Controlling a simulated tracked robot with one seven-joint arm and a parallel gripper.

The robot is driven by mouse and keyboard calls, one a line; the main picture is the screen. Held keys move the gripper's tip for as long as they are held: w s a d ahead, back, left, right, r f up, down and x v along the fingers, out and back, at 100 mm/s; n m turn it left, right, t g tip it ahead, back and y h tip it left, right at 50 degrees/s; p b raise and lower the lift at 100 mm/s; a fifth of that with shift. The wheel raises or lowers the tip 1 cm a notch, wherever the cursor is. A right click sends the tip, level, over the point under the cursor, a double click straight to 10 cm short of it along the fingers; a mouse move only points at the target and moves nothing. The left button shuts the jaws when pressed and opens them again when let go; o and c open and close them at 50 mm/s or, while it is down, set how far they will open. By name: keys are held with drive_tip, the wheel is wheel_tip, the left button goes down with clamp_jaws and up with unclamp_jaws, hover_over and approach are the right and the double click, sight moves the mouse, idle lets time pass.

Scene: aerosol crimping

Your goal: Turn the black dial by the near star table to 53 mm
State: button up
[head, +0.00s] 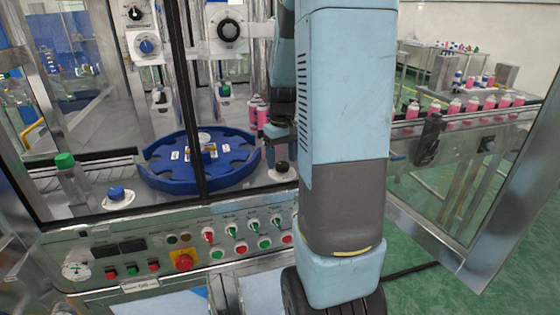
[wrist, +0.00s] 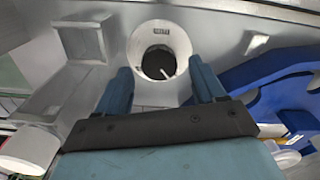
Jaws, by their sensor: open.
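The black dial (head: 281,167) sits on a pale round base at the right of the near blue star table (head: 165,180), just left of my arm. In the wrist view the black dial (wrist: 158,64) shows as a dark round centre with a light pointer line inside a white ring with small marks. The marks are too small to read. My gripper (wrist: 161,84) is open, with one blue finger on each side of the dial in the picture. I cannot tell whether the fingers touch it. The star table (wrist: 255,75) is at the right of the wrist view.
Pink cans (head: 257,113) stand behind the table. A control panel with a red stop button (head: 183,262) runs along the front. A white-topped cylinder (wrist: 30,150) is at lower left.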

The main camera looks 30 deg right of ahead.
sight(281, 164)
wheel_tip(281, 164, up, 12)
drive_tip(key=shift+r, duration=0.15)
